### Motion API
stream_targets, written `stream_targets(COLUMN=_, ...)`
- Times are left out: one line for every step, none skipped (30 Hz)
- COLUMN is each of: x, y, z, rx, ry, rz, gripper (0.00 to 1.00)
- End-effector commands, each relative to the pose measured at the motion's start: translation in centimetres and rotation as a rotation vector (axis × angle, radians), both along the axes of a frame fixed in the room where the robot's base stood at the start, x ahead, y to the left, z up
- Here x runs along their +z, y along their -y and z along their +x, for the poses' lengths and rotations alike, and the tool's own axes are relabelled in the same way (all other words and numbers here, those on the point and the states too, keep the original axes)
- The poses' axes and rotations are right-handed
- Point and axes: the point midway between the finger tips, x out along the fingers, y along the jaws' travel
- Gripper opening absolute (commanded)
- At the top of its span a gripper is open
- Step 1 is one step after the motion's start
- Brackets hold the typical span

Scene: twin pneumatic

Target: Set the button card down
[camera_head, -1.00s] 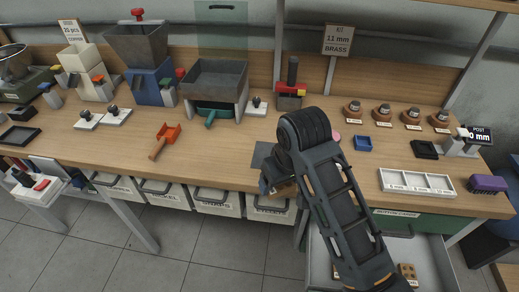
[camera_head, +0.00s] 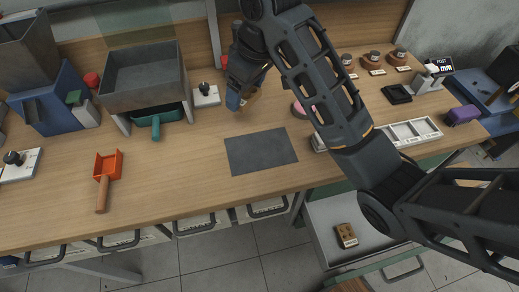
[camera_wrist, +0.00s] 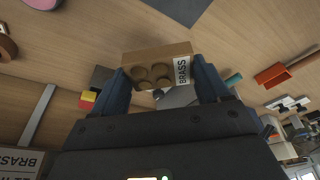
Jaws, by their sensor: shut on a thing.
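The button card (camera_wrist: 150,68) is a tan block with round holes and a white label reading BRASS. In the wrist view it sits between the two blue fingers of my gripper (camera_wrist: 162,78), which is shut on it. In the head view my gripper (camera_head: 243,92) is over the back part of the workbench, and the card (camera_head: 252,97) is partly hidden behind it. The card appears held above the wood, but its exact height is unclear. A dark grey mat (camera_head: 261,151) lies flat and bare on the bench, nearer the front than my gripper.
A grey hopper (camera_head: 143,75) and a white switch plate (camera_head: 206,96) stand left of my gripper. An orange scoop (camera_head: 106,172) lies front left. A white divided tray (camera_head: 419,130) is at right. An open drawer (camera_head: 318,212) below holds another card (camera_head: 346,235).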

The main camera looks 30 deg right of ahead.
Motion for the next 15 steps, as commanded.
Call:
stream_targets(x=0.5, y=0.7, z=0.2, rx=0.02, ry=0.004, rz=-0.005, gripper=0.46)
stream_targets(x=0.7, y=0.8, z=0.3, rx=0.037, ry=0.005, rz=-0.006, gripper=0.46)
stream_targets(x=1.1, y=1.1, z=0.3, rx=0.065, ry=0.004, rz=-0.008, gripper=0.46)
stream_targets(x=1.4, y=1.4, z=0.3, rx=0.092, ry=0.005, rz=-0.009, gripper=0.46)
stream_targets(x=1.7, y=1.7, z=0.3, rx=0.125, ry=0.005, rz=-0.009, gripper=0.46)
stream_targets(x=2.1, y=2.1, z=0.2, rx=0.174, ry=0.004, rz=-0.01, gripper=0.46)
stream_targets(x=2.4, y=2.6, z=0.1, rx=0.219, ry=0.003, rz=-0.011, gripper=0.46)
stream_targets(x=2.7, y=3.1, z=-0.2, rx=0.27, ry=0.003, rz=-0.01, gripper=0.46)
stream_targets(x=2.9, y=3.9, z=-0.8, rx=0.346, ry=0.002, rz=-0.009, gripper=0.46)
stream_targets(x=3.0, y=4.5, z=-1.3, rx=0.401, ry=0.002, rz=-0.007, gripper=0.46)
stream_targets(x=2.9, y=5.1, z=-2.0, rx=0.456, ry=0.001, rz=-0.005, gripper=0.46)
stream_targets(x=2.9, y=6.0, z=-2.9, rx=0.521, ry=0.0, rz=-0.004, gripper=0.46)
stream_targets(x=2.7, y=6.5, z=-3.6, rx=0.565, ry=0.0, rz=-0.003, gripper=0.46)
stream_targets(x=2.6, y=7.1, z=-4.2, rx=0.606, ry=0.0, rz=0.0, gripper=0.46)
stream_targets(x=2.3, y=7.8, z=-5.2, rx=0.654, ry=-0.001, rz=0.001, gripper=0.46)
